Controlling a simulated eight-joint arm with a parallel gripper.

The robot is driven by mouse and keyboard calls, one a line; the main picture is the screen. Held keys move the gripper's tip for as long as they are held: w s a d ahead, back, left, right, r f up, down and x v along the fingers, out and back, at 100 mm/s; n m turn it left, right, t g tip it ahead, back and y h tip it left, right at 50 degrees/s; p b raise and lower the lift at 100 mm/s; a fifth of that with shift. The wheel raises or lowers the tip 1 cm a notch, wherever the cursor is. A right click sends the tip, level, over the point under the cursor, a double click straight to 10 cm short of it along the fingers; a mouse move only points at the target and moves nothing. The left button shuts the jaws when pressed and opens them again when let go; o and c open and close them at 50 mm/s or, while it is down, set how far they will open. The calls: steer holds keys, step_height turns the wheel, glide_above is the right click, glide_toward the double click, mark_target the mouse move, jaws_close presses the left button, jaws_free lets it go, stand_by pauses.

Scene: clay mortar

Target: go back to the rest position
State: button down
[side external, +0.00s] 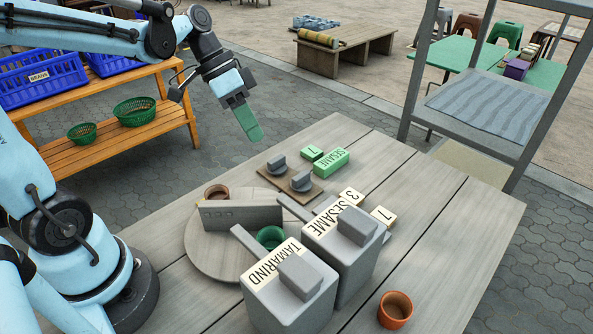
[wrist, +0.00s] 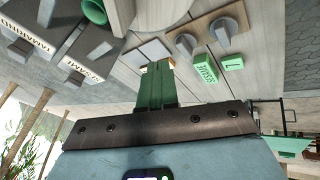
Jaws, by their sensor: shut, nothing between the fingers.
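My gripper (side external: 249,126) has green fingers, shut and empty, raised in the air above the far left edge of the wooden table (side external: 440,250). In the wrist view the green fingers (wrist: 157,75) lie side by side with nothing between them. No object is held, and the gripper touches nothing on the table.
Two grey lidded boxes, TAMARIND (side external: 290,290) and SESAME (side external: 345,250), stand on the table. Nearby are a green SESAME block (side external: 332,162), a board with two grey knobs (side external: 290,184), a round board (side external: 200,250) and an orange cup (side external: 395,309). A metal shelf (side external: 490,110) stands beyond.

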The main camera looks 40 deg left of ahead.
steer(key=s+n+t+y, duration=0.1)
steer(key=s+d+f+n+t+y, duration=0.1)
steer(key=s+n+t+y, duration=0.2)
steer(key=n+t+y, duration=0.1)
steer(key=shift+s+d+f, duration=0.15)
steer(key=shift+d+f, duration=0.05)
